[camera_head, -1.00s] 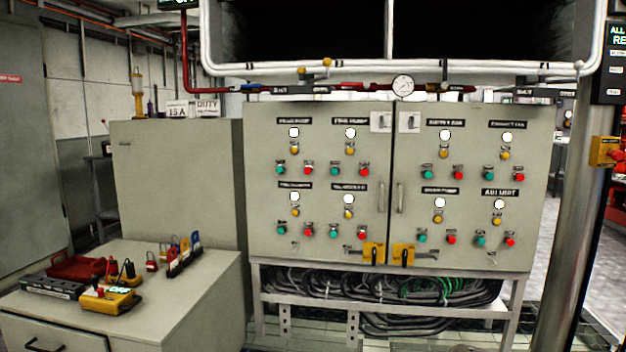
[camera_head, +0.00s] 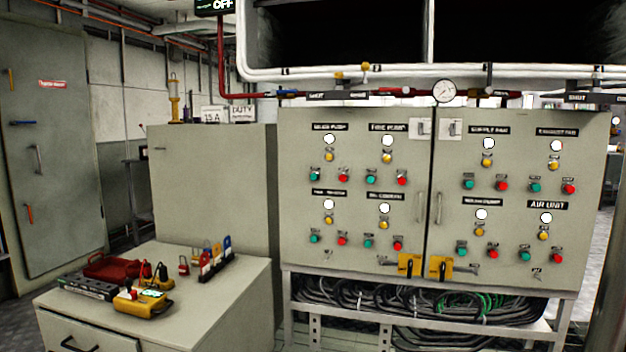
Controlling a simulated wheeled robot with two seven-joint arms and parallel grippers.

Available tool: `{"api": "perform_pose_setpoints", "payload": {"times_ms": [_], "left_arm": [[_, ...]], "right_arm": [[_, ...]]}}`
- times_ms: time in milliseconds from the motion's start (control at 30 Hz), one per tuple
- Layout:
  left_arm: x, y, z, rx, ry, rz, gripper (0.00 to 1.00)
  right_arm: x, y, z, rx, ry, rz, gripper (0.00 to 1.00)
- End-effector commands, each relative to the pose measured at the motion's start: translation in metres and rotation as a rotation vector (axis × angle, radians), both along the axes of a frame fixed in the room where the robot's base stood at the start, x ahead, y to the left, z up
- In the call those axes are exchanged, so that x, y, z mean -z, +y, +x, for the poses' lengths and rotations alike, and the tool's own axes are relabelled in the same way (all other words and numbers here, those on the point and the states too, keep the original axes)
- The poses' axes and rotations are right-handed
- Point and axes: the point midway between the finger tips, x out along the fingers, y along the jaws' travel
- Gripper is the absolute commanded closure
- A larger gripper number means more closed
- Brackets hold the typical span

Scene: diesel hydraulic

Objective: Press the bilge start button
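A grey two-door control panel (camera_head: 408,232) stands ahead, with several groups of a white lamp, a yellow knob, a green button and a red button. The top-left group has a blurred label (camera_head: 329,127) that may read bilge pump. Below it are a white lamp (camera_head: 329,140), a yellow knob (camera_head: 329,157), a green button (camera_head: 315,175) and a red button (camera_head: 342,174). Which button is the bilge start button cannot be read for certain. Neither of my grippers is in view.
A grey cabinet (camera_head: 80,318) at front left holds a yellow meter (camera_head: 143,303), a red case (camera_head: 117,267) and padlocks. A taller plain cabinet (camera_head: 213,195) stands behind it. Pipes with a gauge (camera_head: 444,91) run above.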

Motion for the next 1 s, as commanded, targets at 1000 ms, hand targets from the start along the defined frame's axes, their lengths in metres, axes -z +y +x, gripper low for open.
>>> {"api": "perform_pose_setpoints", "payload": {"times_ms": [1000], "left_arm": [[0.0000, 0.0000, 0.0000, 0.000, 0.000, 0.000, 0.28]], "right_arm": [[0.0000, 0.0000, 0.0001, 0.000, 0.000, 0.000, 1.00]]}}
